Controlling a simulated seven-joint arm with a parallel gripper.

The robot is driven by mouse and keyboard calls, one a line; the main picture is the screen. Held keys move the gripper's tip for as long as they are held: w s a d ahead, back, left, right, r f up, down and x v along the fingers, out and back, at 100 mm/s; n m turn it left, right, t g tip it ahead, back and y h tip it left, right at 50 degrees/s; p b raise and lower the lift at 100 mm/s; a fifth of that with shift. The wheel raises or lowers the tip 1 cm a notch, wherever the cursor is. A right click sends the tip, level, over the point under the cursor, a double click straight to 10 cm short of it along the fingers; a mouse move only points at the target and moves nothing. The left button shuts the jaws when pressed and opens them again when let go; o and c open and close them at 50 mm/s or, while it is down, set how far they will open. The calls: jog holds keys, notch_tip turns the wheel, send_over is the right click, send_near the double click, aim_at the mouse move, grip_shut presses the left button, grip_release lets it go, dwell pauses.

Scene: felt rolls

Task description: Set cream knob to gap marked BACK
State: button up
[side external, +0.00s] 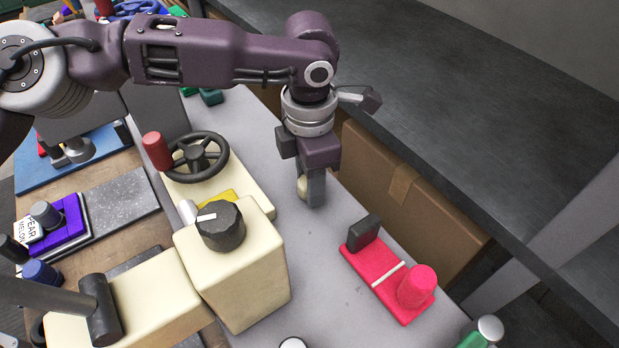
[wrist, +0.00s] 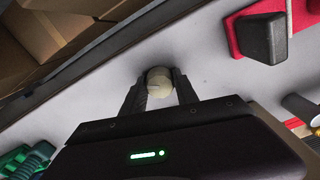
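The cream knob (wrist: 158,79) is small and rounded, with a short dark mark on its face. In the wrist view it lies between the two fingertips of my gripper (wrist: 161,84). In the side external view, my gripper (side external: 309,190) points down at the grey surface, and the knob (side external: 302,187) shows only partly beside the near finger. The fingers stand close on both sides of the knob, but I cannot tell whether they press on it. No marking reading BACK is legible in either view.
A cream housing with a black dial (side external: 221,226) and a black handwheel (side external: 198,157) stands left of my gripper. A pink base (side external: 378,271) with a black block and pink cylinder lies to the right. A cardboard box (side external: 408,193) stands behind. Grey surface between is clear.

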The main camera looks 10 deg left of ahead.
grip_shut()
jog(key=shift+n, duration=0.3)
jog(key=n, duration=0.5)
jog(key=shift+n, duration=0.3)
jog(key=n, duration=0.5)
jog(key=shift+n, duration=0.4)
jog(key=o, duration=0.6)
grip_release()
